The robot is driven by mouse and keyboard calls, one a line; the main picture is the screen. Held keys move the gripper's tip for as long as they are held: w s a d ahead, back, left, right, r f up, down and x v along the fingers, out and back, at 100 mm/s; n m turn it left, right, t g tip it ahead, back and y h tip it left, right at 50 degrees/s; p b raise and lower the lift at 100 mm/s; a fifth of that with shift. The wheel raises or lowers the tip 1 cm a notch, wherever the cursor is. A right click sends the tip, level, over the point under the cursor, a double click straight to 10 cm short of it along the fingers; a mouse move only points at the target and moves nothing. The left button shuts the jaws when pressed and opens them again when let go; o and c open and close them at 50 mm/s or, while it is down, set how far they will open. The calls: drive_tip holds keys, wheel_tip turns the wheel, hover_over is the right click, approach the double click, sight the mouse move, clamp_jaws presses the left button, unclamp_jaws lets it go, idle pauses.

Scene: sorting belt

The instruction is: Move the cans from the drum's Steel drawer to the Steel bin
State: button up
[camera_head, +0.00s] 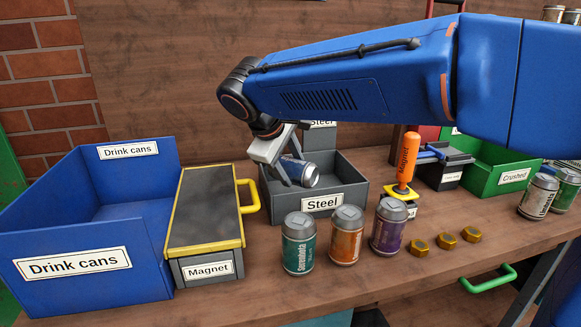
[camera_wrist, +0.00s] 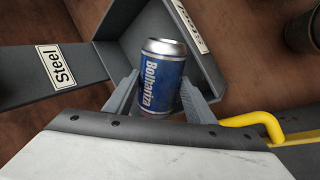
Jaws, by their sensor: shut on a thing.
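My gripper (camera_head: 283,174) is shut on a blue can (camera_head: 302,172) with a silver top, held tilted over the grey Steel bin (camera_head: 350,193). In the wrist view the can (camera_wrist: 162,78) reads "Bolhariza" and sits between my fingertips (camera_wrist: 158,92). The Steel bin (camera_wrist: 207,60) shows behind it. The can appears at or just inside the bin's opening; whether it touches the bin floor is hidden. I cannot make out the drum's Steel drawer in either view.
A blue Drink cans bin (camera_head: 150,220) and yellow-edged Magnet box (camera_head: 205,220) stand left. Green (camera_head: 298,245), orange (camera_head: 346,237) and purple (camera_head: 388,226) cans stand in front of the Steel bin. An orange-handled tool (camera_head: 406,158), brass nuts (camera_head: 445,241) and green Crushed bin (camera_head: 510,178) are right.

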drive_tip(key=shift+f, duration=0.3)
drive_tip(key=o, duration=1)
drive_tip(key=shift+r, duration=0.35)
drive_tip(key=v, duration=1.1)
drive_tip(key=shift+s+a+r, duration=0.15)
drive_tip(key=shift+s+r, duration=0.1)
drive_tip(key=shift+r, duration=0.05)
